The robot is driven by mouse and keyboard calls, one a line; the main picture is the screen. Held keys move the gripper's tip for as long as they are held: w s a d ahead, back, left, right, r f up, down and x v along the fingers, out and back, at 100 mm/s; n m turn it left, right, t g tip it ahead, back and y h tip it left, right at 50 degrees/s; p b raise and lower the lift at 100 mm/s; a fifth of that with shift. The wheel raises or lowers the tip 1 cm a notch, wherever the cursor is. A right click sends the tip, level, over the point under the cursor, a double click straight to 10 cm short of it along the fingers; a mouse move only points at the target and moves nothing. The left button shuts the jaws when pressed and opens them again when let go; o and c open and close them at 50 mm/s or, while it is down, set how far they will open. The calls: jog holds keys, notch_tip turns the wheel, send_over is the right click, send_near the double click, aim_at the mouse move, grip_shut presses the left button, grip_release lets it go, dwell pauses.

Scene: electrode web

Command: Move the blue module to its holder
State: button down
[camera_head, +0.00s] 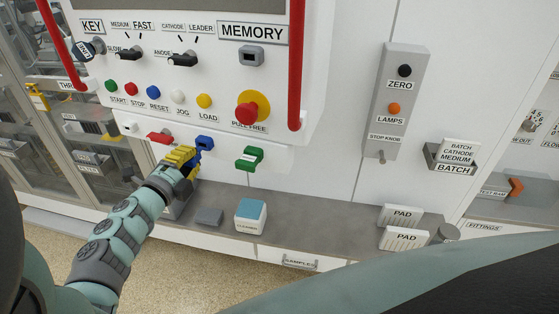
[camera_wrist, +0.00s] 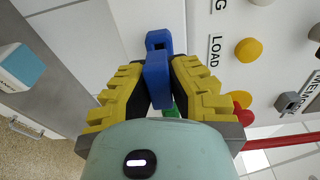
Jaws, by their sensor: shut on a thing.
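The blue module (camera_wrist: 157,80) is between the yellow fingers of my gripper (camera_wrist: 157,92) in the wrist view. Its blue end with a dark opening (camera_wrist: 158,40) reaches past the fingertips to the white panel. In the head view the blue module (camera_head: 205,143) shows just right of my gripper (camera_head: 186,158), below the row of buttons. My gripper is shut on it. I cannot tell a separate holder from the blue part, nor whether the module touches the panel. The fingers hide part of it.
A red part (camera_head: 160,137) is left of my gripper and a green part (camera_head: 249,158) right of it. Red rails (camera_head: 297,70) flank the panel. A grey socket (camera_head: 251,56) sits under MEMORY.

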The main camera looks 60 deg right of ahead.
jog(key=shift+b+x, duration=0.35)
jog(key=shift+x, duration=1.1)
jog(key=c, duration=1)
grip_release()
jog(key=v, duration=1.2)
jog(key=shift+s, duration=0.1)
